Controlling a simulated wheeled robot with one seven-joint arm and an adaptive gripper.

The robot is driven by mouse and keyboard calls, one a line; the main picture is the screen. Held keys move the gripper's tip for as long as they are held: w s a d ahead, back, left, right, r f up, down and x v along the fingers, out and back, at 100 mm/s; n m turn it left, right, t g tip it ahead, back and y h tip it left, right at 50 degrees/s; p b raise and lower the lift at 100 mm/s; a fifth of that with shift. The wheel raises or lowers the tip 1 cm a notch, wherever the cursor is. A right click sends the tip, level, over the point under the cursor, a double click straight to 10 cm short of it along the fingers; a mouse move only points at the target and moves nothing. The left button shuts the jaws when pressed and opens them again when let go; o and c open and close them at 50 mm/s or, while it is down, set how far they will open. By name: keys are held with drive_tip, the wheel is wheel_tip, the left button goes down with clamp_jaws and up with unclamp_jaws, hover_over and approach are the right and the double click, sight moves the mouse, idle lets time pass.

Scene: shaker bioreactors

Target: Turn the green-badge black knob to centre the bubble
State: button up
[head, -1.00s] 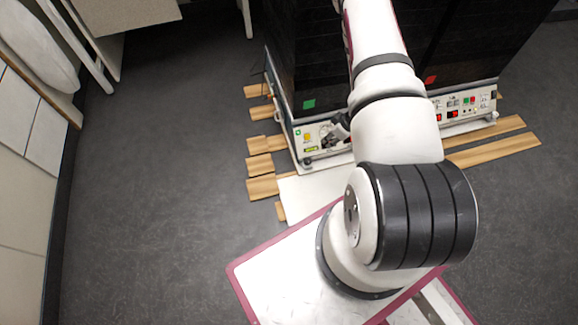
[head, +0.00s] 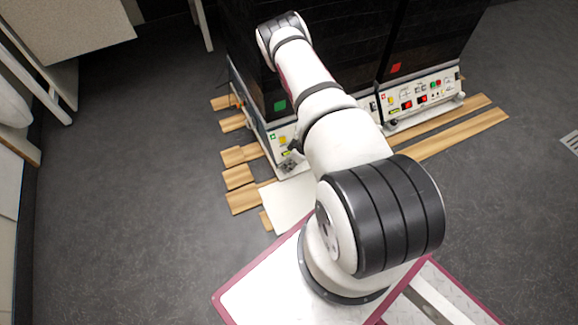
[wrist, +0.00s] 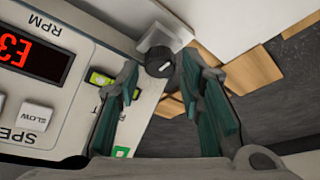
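The black knob (wrist: 160,62) with a white pointer mark shows at top centre in the wrist view, at the panel's edge. A bubble level with a yellow-green vial (wrist: 100,78) lies left of it, partly hidden by the left finger, and I cannot make out its bubble. A small green badge (wrist: 121,152) sits lower on the panel. My gripper (wrist: 161,78) is open, its fingertips on either side of the knob with gaps showing. In the head view my gripper (head: 293,149) is small and dark at the green-badged unit's front (head: 280,142).
A red display (wrist: 30,55) and a SLOW button (wrist: 35,115) are left of the fingers. A second unit with a red badge (head: 395,68) stands to the right. Wooden slats (head: 238,178) and a white board (head: 285,203) lie on the floor. Open floor is at left.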

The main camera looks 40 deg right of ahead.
drive_tip(key=shift+x, duration=0.8)
drive_tip(key=shift+c, duration=0.3)
clamp_jaws()
drive_tip(key=shift+d+n+y, duration=0.15)
drive_tip(key=shift+n+y, duration=0.25)
drive_tip(key=shift+n, duration=0.6)
drive_tip(key=shift+w+n+g+y, duration=0.1)
drive_tip(key=shift+n+g+y, duration=0.25)
drive_tip(key=shift+n, duration=0.7)
drive_tip(key=shift+n+g+y, duration=0.15)
drive_tip(key=shift+n+g, duration=0.3)
drive_tip(key=shift+n, duration=0.6)
